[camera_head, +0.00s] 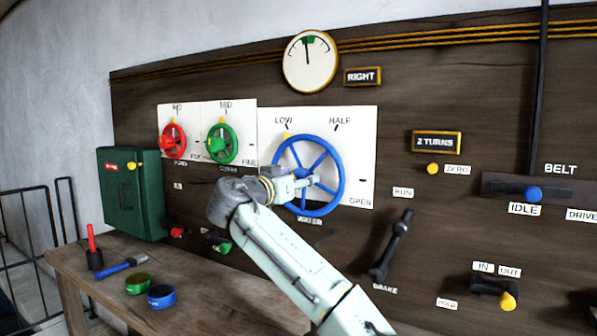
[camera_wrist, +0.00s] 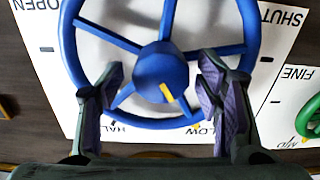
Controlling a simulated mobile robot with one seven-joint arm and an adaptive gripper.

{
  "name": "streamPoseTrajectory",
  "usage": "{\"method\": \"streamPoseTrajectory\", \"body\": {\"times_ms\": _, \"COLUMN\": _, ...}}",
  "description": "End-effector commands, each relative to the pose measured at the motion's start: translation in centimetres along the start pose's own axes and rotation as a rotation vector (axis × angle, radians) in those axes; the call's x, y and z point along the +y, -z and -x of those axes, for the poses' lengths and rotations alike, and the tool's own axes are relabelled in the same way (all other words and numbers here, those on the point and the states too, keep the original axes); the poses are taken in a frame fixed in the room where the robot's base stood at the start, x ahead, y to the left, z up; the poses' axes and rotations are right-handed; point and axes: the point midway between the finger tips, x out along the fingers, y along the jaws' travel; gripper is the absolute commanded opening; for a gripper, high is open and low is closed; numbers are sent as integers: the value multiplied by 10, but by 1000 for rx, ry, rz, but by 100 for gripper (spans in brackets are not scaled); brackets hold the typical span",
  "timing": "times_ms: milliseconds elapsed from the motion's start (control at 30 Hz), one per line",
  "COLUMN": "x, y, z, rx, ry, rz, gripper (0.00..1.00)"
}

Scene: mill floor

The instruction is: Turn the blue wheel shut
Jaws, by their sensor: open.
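The blue wheel (camera_head: 331,159) is mounted on a white plate (camera_head: 362,150) marked LOW, HALF and OPEN. It has several spokes and a round hub, and a yellow pointer (camera_head: 287,135) shows at its top left near LOW. In the wrist view the wheel (camera_wrist: 160,122) appears upside down, with a yellow mark on its hub, and SHUT (camera_wrist: 284,17) is readable on the plate. My gripper (camera_wrist: 161,66) is open, its two fingers spread on either side of the hub, in front of the spokes. Whether they touch the wheel I cannot tell. In the head view my gripper (camera_head: 309,182) covers part of the wheel.
A red wheel (camera_head: 173,141) and a green wheel (camera_head: 222,145) are left of the blue one. A dial (camera_head: 310,62) and a "2 TURNS" sign (camera_head: 436,142) hang on the board. A black brake lever (camera_head: 391,246) is lower right. A workbench (camera_head: 200,290) stands lower left.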

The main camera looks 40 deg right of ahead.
Motion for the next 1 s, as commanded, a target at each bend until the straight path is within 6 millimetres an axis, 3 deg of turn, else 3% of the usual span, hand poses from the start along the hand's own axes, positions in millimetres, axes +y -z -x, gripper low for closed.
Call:
{"method": "streamPoseTrajectory", "body": {"times_ms": 433, "x": 0, "y": 0, "z": -10, "rx": 0, "ry": 1, "rz": 0, "gripper": 58}}
{"method": "streamPoseTrajectory", "body": {"times_ms": 1000, "x": 0, "y": 0, "z": -10, "rx": 0, "ry": 1, "rz": 0, "gripper": 20}}
